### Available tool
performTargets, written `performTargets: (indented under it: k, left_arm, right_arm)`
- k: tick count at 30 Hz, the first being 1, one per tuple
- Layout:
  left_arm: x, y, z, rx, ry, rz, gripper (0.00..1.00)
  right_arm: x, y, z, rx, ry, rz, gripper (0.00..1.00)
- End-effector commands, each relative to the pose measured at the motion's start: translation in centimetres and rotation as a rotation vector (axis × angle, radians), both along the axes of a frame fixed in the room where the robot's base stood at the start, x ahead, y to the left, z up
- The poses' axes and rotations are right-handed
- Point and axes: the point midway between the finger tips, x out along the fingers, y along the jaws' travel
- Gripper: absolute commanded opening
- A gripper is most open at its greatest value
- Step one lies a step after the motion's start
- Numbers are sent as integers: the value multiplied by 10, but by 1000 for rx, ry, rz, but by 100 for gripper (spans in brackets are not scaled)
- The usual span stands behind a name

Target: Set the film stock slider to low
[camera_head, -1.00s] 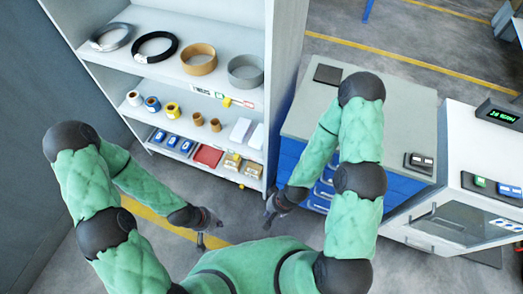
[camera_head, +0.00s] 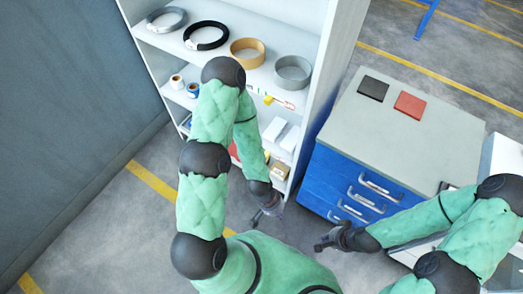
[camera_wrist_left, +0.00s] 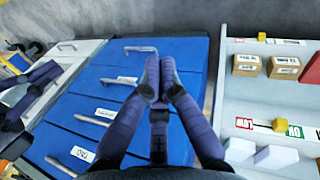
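The film stock slider is a small yellow knob (camera_wrist_left: 279,125) on a shelf-edge rail in the left wrist view. It sits beside a green label (camera_wrist_left: 295,131), apart from the red LOW label (camera_wrist_left: 243,123), which appears upside down. In the head view the small yellow knob (camera_head: 268,100) is on the shelf front near a red and white label (camera_head: 287,105). My left gripper (camera_head: 268,213) hangs in front of the shelf's lower right; its fingertips (camera_wrist_left: 159,66) are together and empty over the blue drawers, apart from the slider. My right gripper (camera_head: 322,243) is low before the cabinet, its fingers too small to judge.
The shelf unit (camera_head: 345,40) holds several coils above. Another yellow knob (camera_wrist_left: 262,37) is on a rail by small boxes (camera_wrist_left: 284,67). A blue drawer cabinet (camera_head: 340,187) stands right of the shelf, with a black pad (camera_head: 373,88) and red pad (camera_head: 409,105) on top. Floor at left is clear.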

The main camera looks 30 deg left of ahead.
Motion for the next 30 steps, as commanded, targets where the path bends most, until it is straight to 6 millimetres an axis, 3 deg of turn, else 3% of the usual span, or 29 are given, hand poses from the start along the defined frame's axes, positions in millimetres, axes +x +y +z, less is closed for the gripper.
performTargets:
  k: [5,11,15,21,27,30]
  left_arm:
    - [24,9,-11,-1,23,73,0]
    - [99,52,-37,-9,123,322,0]
    - [154,101,-46,-16,212,532,0]
    - [217,186,-40,-25,338,828,0]
    - [248,263,-18,-31,447,1069,0]
    - [254,286,-8,-33,480,1139,0]
  right_arm:
    - [0,0,-2,0,0,0,0]
    - [0,0,-6,0,0,0,0]
    - [0,0,-10,0,0,-1,0]
    - [0,0,-14,0,0,-1,0]
    - [0,0,-18,0,0,-1,0]
    - [0,0,-19,0,0,-1,0]
